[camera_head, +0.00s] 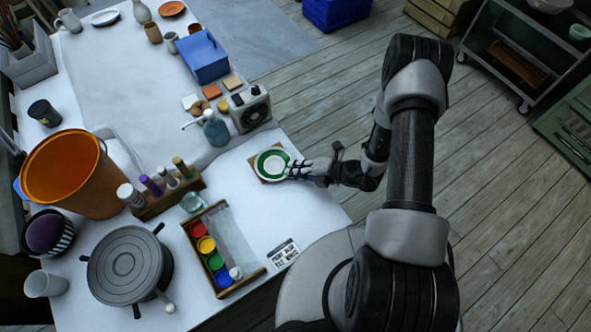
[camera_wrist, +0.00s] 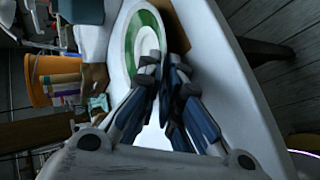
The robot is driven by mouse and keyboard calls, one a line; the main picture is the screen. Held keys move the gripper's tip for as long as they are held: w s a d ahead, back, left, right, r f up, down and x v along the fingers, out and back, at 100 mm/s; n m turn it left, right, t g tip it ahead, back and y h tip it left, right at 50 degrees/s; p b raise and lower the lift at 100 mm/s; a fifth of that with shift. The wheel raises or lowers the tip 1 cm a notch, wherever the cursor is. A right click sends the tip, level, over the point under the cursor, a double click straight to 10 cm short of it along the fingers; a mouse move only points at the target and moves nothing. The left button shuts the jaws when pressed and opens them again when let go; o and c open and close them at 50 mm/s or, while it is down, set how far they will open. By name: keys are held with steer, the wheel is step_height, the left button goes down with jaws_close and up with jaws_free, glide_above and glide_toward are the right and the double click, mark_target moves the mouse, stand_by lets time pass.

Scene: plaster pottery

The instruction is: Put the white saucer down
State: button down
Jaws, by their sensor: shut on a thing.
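The white saucer (camera_head: 267,158) with a green ring is at the right edge of the white table, over a small brown square (camera_head: 262,179). My gripper (camera_head: 291,168) reaches in from the right and is shut on the saucer's near rim. In the wrist view the saucer (camera_wrist: 130,45) lies ahead of my gripper (camera_wrist: 163,65), its rim between the fingertips. The brown square (camera_wrist: 180,30) shows beside it. I cannot tell whether the saucer touches the square or is held just above it.
A fan-like grey box (camera_head: 250,107) and a blue bottle (camera_head: 215,128) stand behind the saucer. Bare white table (camera_head: 310,205) is beside the saucer, near the table's right edge.

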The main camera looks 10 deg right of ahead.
steer(key=c, duration=2.1)
jaws_free()
steer(key=shift+o, duration=0.2)
steer(key=p+v, duration=0.3)
steer(key=v, duration=0.9)
steer(key=s+a+r+n+g+h, duration=0.1)
steer(key=s+a+r+n+g, duration=0.15)
steer(key=r+n, duration=0.9)
steer(key=s+a+r+n+g, duration=0.1)
steer(key=a+r+n+g, duration=0.25)
steer(key=r+n, duration=0.85)
steer(key=s+d+r+n+t+h, duration=0.3)
steer(key=s+r+n+h, duration=0.5)
steer(key=r+n, duration=0.7)
steer(key=s+n+t, duration=0.1)
steer(key=s+n, duration=0.1)
steer(key=n, duration=0.2)
